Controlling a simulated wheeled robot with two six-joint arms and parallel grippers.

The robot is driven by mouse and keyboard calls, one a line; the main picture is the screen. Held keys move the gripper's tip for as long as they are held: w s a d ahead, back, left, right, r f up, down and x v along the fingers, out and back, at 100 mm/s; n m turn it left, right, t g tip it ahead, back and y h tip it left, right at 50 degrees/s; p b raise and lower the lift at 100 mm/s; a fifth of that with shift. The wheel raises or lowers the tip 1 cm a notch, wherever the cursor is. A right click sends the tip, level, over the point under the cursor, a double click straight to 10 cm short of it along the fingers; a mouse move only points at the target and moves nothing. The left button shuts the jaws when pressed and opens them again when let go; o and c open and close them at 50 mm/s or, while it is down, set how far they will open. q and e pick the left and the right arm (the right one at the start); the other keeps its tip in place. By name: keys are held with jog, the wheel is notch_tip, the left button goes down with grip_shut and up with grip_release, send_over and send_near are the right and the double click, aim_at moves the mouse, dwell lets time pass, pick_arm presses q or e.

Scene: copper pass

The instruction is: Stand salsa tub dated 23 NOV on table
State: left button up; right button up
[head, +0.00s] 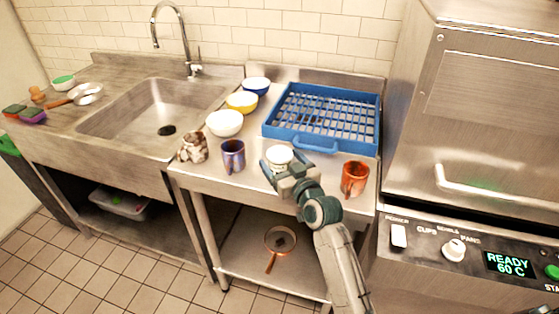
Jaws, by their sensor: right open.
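My right gripper (273,170) is over the front of the steel table (210,180), with its jaws open. A small round white-topped vessel (280,154) is at its fingers, partly hidden by them. I cannot tell whether the fingers touch it or whether it is a cup or a tub. No salsa tub and no 23 NOV date can be made out in the head view. My left gripper is not in view.
A blue rack (320,118) fills the table's back right. A blue-purple mug (232,156), a brown-white mug (193,148), an orange mug (355,178) and white bowl (224,123) stand around. The sink (155,112) is left, the dishwasher (475,150) right.

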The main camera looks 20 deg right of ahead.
jog(key=c, duration=1.2)
jog(key=shift+r, duration=0.1)
